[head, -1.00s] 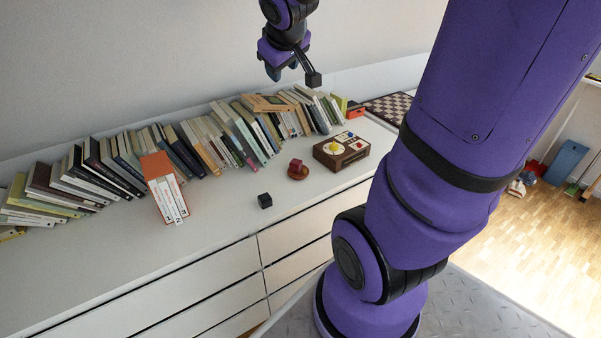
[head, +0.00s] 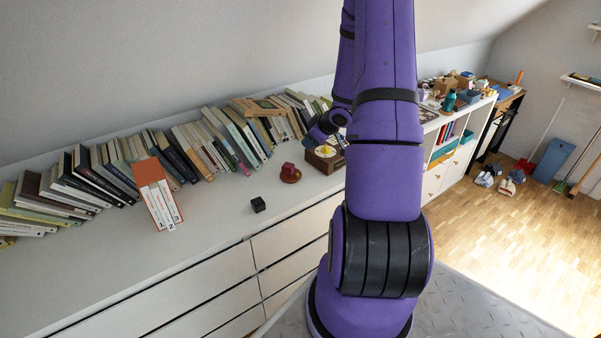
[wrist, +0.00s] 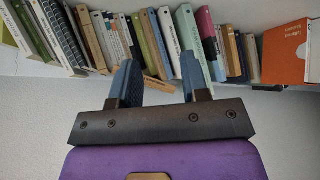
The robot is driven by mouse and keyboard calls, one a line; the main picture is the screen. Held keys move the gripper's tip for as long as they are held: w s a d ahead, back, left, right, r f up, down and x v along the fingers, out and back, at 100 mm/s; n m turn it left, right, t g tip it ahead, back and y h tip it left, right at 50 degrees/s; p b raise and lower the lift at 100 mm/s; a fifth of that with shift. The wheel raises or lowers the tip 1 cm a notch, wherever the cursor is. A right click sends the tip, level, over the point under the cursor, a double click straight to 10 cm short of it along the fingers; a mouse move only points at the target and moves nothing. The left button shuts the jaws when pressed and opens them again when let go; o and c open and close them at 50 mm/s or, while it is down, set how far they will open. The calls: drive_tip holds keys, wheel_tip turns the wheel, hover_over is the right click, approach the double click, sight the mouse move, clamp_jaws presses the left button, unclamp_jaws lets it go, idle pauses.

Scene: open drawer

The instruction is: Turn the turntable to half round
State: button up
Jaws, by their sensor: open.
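A small round reddish-brown disc (head: 290,175) with a dark red block on top stands on the white dresser in the head view. A wooden box (head: 325,160) with a pale top and yellow round part stands to its right, partly hidden by my arm. I cannot tell for certain which of them is the turntable. My gripper (wrist: 159,62) is open in the wrist view, with nothing between its two blue-grey fingers. In the head view my wrist shows near the box, but the fingers are not clear. Neither the disc nor the box shows in the wrist view.
A long row of leaning books (head: 210,140) lines the back of the dresser (head: 215,215). An orange slipcase of books (head: 152,180) stands farther left. A small black cube (head: 258,204) lies in front of the disc. The dresser's front middle is clear.

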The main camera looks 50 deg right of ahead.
drive_tip(key=s+f+t+y, duration=0.15)
drive_tip(key=s+f, duration=0.25)
drive_tip(key=f, duration=0.4)
drive_tip(key=shift+g+y, duration=0.25)
drive_tip(key=shift+y, duration=0.2)
drive_tip(key=x, duration=1)
drive_tip(key=shift+w+d+f, duration=0.15)
drive_tip(key=shift+w+d, duration=0.1)
drive_tip(key=shift+w, duration=0.2)
clamp_jaws()
